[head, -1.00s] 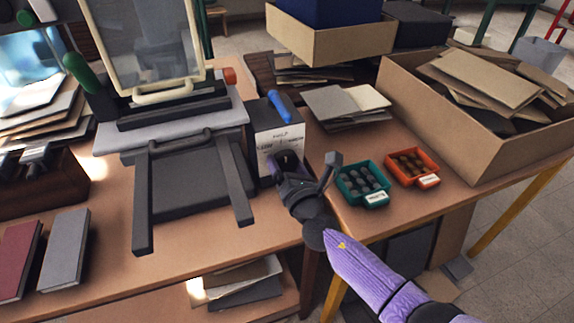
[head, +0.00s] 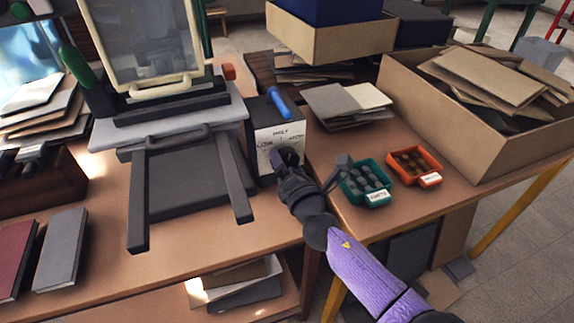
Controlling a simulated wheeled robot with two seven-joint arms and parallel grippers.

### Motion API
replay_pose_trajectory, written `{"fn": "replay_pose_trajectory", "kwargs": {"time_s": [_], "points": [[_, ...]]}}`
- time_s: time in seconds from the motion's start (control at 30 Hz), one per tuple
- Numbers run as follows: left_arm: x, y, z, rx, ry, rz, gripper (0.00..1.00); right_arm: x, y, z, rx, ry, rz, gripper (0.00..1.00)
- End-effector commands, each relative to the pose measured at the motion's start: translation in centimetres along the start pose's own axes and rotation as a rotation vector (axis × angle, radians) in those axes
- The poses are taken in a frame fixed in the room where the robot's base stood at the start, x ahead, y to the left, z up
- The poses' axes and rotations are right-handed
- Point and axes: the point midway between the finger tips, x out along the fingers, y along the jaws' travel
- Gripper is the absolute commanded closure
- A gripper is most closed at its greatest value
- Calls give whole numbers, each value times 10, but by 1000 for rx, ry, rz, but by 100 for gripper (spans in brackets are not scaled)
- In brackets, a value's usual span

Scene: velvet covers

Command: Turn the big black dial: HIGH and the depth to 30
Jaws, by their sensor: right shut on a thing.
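A black control box with a pale front panel (head: 266,143) stands on the table beside the press-like machine (head: 184,185). Small printed words show on the panel; HALF is at the top, and the rest is too small to read surely. My right gripper (head: 286,160) is at the panel's lower part, shut on the big black dial, which its fingers and wrist mostly hide. The dial's pointer cannot be made out. A blue lever (head: 279,103) sits on top of the box. No depth setting can be read. My left gripper is not in view.
A teal tray (head: 378,200) and an orange tray (head: 414,166) of small pieces lie just right of my right gripper. A large cardboard box (head: 430,110) stands behind them. Books (head: 61,250) lie at the left.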

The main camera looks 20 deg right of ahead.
Motion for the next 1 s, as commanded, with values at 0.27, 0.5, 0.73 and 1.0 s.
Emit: {"fn": "replay_pose_trajectory", "kwargs": {"time_s": [0.27,0.5,0.73,1.0], "points": [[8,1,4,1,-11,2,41,0,-2,-2,264,1,-2,72],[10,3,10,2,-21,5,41,0,-1,-1,479,0,-2,72],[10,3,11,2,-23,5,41,0,-1,-1,643,0,-2,72],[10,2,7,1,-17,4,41,0,-1,-1,764,0,-3,72]]}}
